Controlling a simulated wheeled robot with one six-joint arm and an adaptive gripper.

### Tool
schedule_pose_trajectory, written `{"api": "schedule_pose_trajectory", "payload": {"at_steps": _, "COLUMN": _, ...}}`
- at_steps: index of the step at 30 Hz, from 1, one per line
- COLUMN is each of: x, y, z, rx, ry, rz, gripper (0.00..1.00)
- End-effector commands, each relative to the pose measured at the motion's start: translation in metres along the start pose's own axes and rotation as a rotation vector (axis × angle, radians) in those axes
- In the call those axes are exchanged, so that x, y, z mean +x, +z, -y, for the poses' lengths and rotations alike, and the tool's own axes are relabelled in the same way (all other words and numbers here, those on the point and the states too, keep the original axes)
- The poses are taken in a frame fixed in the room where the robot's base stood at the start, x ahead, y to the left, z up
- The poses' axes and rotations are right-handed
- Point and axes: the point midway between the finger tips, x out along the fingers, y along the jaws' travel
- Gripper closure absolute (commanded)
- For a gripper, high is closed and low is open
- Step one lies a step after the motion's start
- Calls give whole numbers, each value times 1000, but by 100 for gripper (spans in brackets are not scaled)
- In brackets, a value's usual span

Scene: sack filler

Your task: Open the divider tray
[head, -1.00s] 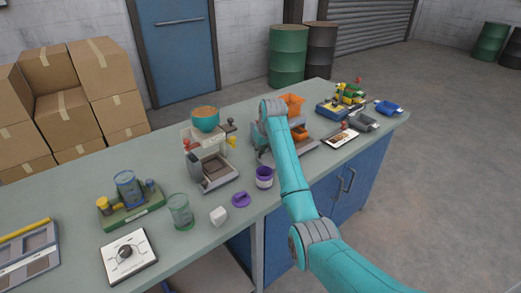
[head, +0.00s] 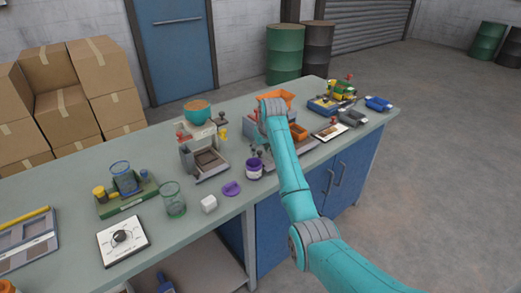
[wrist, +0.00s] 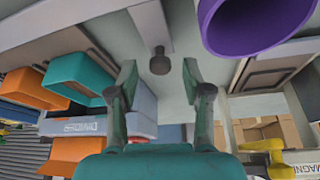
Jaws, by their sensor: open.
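My gripper (wrist: 158,76) is open and empty in the wrist view. A dark round knob (wrist: 159,63) on a light grey bar (wrist: 150,25) shows between and just beyond its fingertips, with no visible grip on it. I cannot tell for sure whether this knob belongs to the divider tray. In the head view my arm hides most of the gripper and part of the orange-topped machine (head: 275,97).
A purple cup (head: 254,169) stands close by, and its rim (wrist: 257,22) looms in the wrist view. The teal-bowl machine (head: 205,155) stands left. A purple lid (head: 231,188), white cube (head: 209,204) and green glass (head: 173,199) line the bench front. Orange bins (wrist: 45,90) show in the wrist view.

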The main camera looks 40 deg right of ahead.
Motion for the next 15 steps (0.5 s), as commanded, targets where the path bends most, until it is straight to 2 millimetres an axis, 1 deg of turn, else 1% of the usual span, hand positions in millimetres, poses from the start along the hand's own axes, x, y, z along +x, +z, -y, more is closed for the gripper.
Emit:
{"api": "schedule_pose_trajectory", "payload": {"at_steps": 2, "x": -3, "y": 0, "z": 0, "rx": 0, "ry": 0, "rz": -1, "gripper": 51}}
{"api": "schedule_pose_trajectory", "payload": {"at_steps": 5, "x": -12, "y": -1, "z": 0, "rx": 0, "ry": 1, "rz": -4, "gripper": 51}}
{"api": "schedule_pose_trajectory", "payload": {"at_steps": 8, "x": -28, "y": -1, "z": 0, "rx": 0, "ry": 1, "rz": -4, "gripper": 51}}
{"api": "schedule_pose_trajectory", "payload": {"at_steps": 15, "x": -76, "y": -1, "z": -1, "rx": 1, "ry": 1, "rz": -4, "gripper": 51}}
